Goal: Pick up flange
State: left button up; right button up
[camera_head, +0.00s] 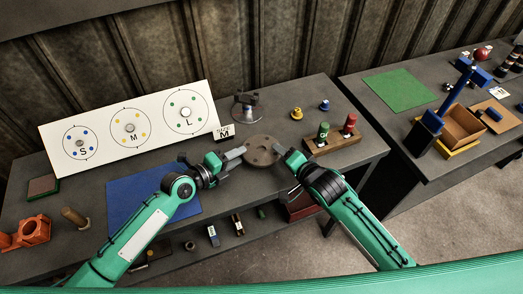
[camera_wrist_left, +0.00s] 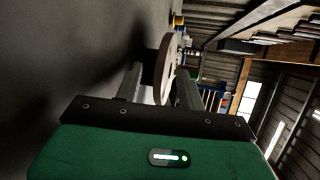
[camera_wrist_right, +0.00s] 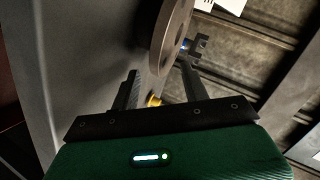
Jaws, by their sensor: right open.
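The flange (camera_head: 262,151) is a round brown-grey disc with small holes, lying flat near the front of the grey table. My left gripper (camera_head: 238,153) is at its left edge, and my right gripper (camera_head: 287,160) is at its right edge. In the left wrist view, the flange rim (camera_wrist_left: 166,60) stands between the two spread fingers (camera_wrist_left: 158,88), with a gap on one side. In the right wrist view, the flange (camera_wrist_right: 172,40) reaches between open fingers (camera_wrist_right: 160,88). I cannot tell whether it touches the table.
A white board (camera_head: 130,128) with S, M and L circles stands at the left, behind a blue mat (camera_head: 150,200). A wooden block (camera_head: 335,146) holds green and red pieces at the right. A black-grey device (camera_head: 246,106) stands behind the flange. A second table (camera_head: 440,85) is farther right.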

pick_arm(q)
jog(key=shift+w+d+f, duration=0.1)
jog(key=shift+w+d, duration=0.2)
jog(key=shift+d, duration=0.05)
pick_arm(e)
jog(key=shift+w+a+f, duration=0.15)
jog(key=shift+w+a, duration=0.05)
jog(key=shift+w, duration=0.15)
pick_arm(q)
jog(key=c, duration=0.8)
pick_arm(e)
jog(key=c, duration=0.8)
pick_arm(q)
grip_shut()
pick_arm(e)
grip_shut()
